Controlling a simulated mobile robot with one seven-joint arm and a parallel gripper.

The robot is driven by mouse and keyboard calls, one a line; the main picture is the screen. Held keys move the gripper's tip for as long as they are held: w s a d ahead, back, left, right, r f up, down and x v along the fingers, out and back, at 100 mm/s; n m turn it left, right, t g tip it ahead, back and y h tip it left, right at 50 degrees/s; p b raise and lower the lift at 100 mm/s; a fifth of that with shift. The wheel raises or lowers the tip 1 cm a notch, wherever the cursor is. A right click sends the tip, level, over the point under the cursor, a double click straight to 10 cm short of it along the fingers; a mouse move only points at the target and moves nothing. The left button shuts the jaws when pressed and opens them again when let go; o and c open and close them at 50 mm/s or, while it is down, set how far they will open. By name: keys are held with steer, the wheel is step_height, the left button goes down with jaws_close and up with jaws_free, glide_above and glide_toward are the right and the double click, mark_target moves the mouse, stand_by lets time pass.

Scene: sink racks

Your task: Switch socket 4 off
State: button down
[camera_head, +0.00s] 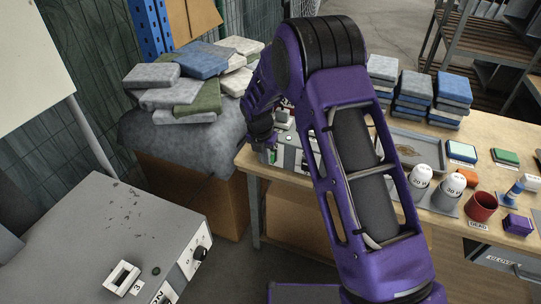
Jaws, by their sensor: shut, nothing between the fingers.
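A grey-green box with small pale and green fittings (291,156) sits at the left end of the wooden table. My purple arm covers much of it, so I cannot tell which part is socket 4 or how its switch stands. My gripper (264,142) points down at the left edge of this box. It is shut and empty. It is too small and dark here to tell whether it touches the box.
The wooden table (466,224) holds cloth stacks, white-lidded containers, a red cup (481,206) and a tray (408,147). A grey cabinet (110,235) stands at front left. Folded cloths (190,95) are piled left of my gripper.

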steer(key=d+p+v, duration=0.1)
steer(key=v, duration=0.9)
steer(key=shift+a+r, duration=0.2)
steer(key=shift+a, duration=0.3)
steer(key=shift+s+f, duration=0.1)
steer(key=shift+s+a+f+g+y+p, duration=0.15)
steer(key=shift+f+g+y+p, duration=0.15)
steer(key=shift+f+g+p, duration=0.4)
steer(key=shift+r, duration=0.15)
